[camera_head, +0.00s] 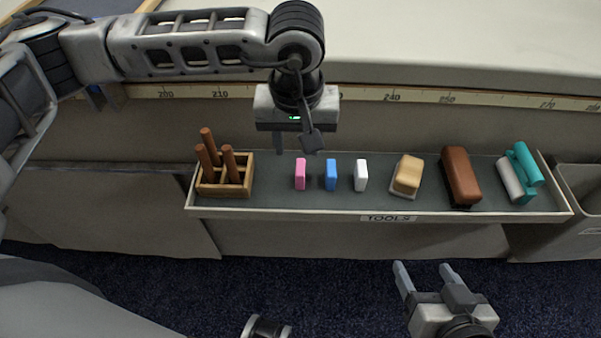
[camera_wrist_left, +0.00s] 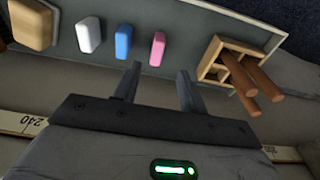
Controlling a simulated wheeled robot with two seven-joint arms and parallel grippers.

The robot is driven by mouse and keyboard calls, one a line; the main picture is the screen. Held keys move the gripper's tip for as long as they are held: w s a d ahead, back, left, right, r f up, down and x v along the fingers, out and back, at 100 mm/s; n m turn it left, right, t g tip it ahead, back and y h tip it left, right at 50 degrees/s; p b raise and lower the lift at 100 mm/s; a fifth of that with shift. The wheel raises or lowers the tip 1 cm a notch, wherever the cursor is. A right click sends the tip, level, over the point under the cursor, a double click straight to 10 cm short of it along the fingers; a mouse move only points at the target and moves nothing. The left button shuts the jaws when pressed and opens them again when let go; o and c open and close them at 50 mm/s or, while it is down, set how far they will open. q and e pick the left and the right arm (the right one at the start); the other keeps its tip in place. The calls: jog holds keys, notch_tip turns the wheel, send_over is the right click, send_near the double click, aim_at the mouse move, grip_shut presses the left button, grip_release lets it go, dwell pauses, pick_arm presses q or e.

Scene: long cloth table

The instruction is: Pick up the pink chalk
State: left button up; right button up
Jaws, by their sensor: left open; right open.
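The pink chalk (camera_head: 300,174) stands on the dark floor of the tool tray (camera_head: 380,215), left of the blue chalk (camera_head: 331,175) and the white chalk (camera_head: 361,175). My left gripper (camera_head: 295,145) is open and empty, above and behind the pink chalk in the head view. In the left wrist view the pink chalk (camera_wrist_left: 157,48) lies just beyond the gap between the open fingers (camera_wrist_left: 162,80), apart from both. My right gripper (camera_head: 425,272) is open and empty, low in front of the tray.
A wooden block with brown sticks (camera_head: 238,180) stands left of the pink chalk. To the right are a tan block (camera_head: 407,175), a brown block (camera_head: 461,177) and a teal and white item (camera_head: 523,172). A ruler strip (camera_head: 360,95) runs along the table edge.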

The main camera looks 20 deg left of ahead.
aim_at(301, 167)
pick_arm(q)
jog(key=f, duration=0.5)
jog(key=w+f, duration=0.1)
jog(key=f, duration=0.2)
jog(key=shift+d+f+b, duration=0.15)
jog(key=shift+f+b, duration=0.15)
jog(key=shift+f, duration=0.05)
grip_shut()
